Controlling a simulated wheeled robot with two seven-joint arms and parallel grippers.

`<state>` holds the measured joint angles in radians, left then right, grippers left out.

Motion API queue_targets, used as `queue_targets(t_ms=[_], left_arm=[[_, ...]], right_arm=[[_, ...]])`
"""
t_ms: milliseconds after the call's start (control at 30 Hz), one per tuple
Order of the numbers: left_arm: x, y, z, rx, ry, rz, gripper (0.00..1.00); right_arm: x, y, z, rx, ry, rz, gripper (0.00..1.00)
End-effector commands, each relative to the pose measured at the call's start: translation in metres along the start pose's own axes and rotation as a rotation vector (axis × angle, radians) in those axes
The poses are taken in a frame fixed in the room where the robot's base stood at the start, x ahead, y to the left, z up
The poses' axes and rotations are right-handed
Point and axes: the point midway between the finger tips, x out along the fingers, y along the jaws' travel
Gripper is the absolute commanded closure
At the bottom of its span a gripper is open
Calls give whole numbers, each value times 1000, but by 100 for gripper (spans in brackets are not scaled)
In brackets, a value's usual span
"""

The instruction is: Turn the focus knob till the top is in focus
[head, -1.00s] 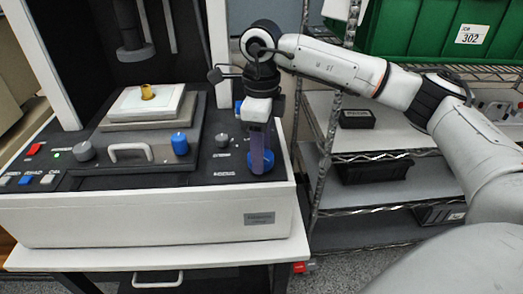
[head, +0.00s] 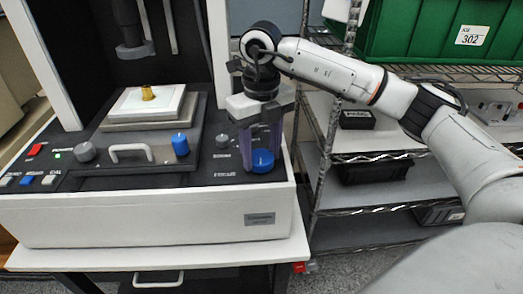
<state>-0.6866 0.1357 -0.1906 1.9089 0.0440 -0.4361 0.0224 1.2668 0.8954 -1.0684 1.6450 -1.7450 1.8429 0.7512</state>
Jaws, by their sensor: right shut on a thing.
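The fingers hide part of the knob. A small brass-coloured part (head: 147,92) stands on a white block (head: 133,103) on the machine's stage. The dark lens column (head: 134,48) hangs above and a little left of it. My left gripper is not in view.
A second blue knob (head: 180,144) and a grey knob (head: 86,151) flank a white handle (head: 131,153) on the stage front. Several buttons, one of them red (head: 37,149), sit at the panel's left. Wire shelves with a green bin (head: 425,35) stand at the right.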

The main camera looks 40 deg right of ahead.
Motion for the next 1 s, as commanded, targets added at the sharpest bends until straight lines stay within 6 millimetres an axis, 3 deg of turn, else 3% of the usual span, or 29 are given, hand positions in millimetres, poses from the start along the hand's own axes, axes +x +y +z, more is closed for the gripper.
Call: queue_targets(t_ms=[667, 700, 767, 800, 1000], left_arm=[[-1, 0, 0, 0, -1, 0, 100], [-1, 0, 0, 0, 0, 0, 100], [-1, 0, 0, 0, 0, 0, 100], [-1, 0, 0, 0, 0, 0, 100], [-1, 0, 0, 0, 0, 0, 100]], right_arm=[[-2, 0, 2, 64, -7, 1, 76], [-2, 0, 2, 64, -7, 0, 49], [-1, 0, 2, 64, -6, 0, 39], [-1, 0, 1, 64, -5, 0, 35], [-1, 0, 1, 63, -3, 0, 35]])
